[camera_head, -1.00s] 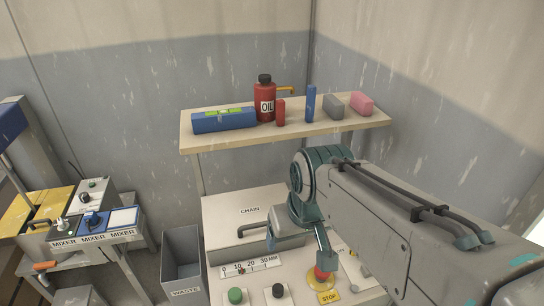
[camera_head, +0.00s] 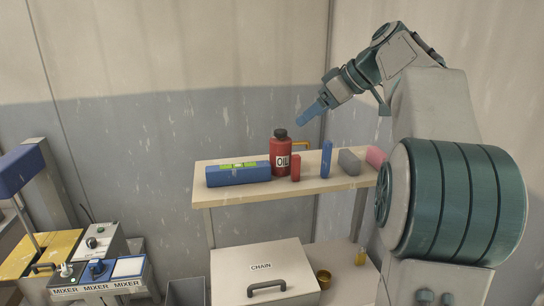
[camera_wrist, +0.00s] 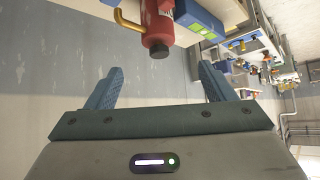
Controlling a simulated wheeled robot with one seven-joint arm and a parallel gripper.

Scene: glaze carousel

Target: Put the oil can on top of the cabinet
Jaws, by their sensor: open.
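The oil can (camera_head: 281,158) is red with a black cap, an OIL label and a brass-coloured handle or spout. It stands upright on the wooden shelf (camera_head: 235,192). My gripper (camera_head: 305,121) is above and slightly right of the can in the head view, fingers slanting down towards it. In the wrist view my gripper (camera_wrist: 160,78) is open and empty. The can (camera_wrist: 158,22) appears upside down there, its cap lying beyond the fingertips and between their lines. The gripper looks apart from the can. I cannot identify a cabinet with certainty.
A blue spirit level (camera_head: 236,176) is left of the can. A small red block (camera_head: 295,168), a blue upright piece (camera_head: 326,159), a grey block (camera_head: 349,162) and a pink block (camera_head: 376,156) stand right. Below is a grey CHAIN box (camera_head: 262,285) with a handle.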

